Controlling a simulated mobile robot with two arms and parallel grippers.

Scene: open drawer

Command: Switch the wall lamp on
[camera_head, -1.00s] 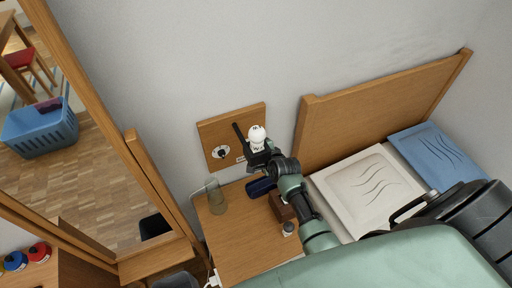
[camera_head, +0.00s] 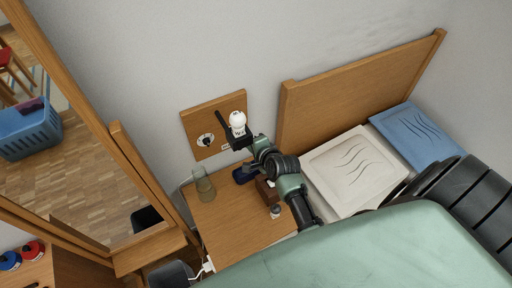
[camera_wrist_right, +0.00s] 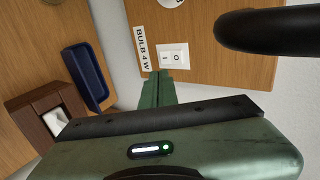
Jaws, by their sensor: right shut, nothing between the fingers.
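The wall lamp is a white bulb (camera_head: 238,121) beside a dark arm (camera_head: 223,124) on a wooden wall panel (camera_head: 198,121); I see no clear glow around it. In the right wrist view, a white rocker switch (camera_wrist_right: 172,57) marked I and O sits on the panel beside a "BULB 4 W" label (camera_wrist_right: 142,50). My right gripper (camera_wrist_right: 158,77) is shut and empty, its green fingertips just below the switch's lower edge; I cannot tell whether they touch it. In the head view the gripper (camera_head: 240,142) hides the switch. My left gripper is not in view.
Below the panel, a nightstand (camera_head: 225,225) holds a glass (camera_head: 204,184), a blue tray (camera_wrist_right: 86,77) and a brown tissue box (camera_wrist_right: 35,112). The bed's headboard (camera_head: 350,90) stands to the right, a mirror frame (camera_head: 75,105) to the left.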

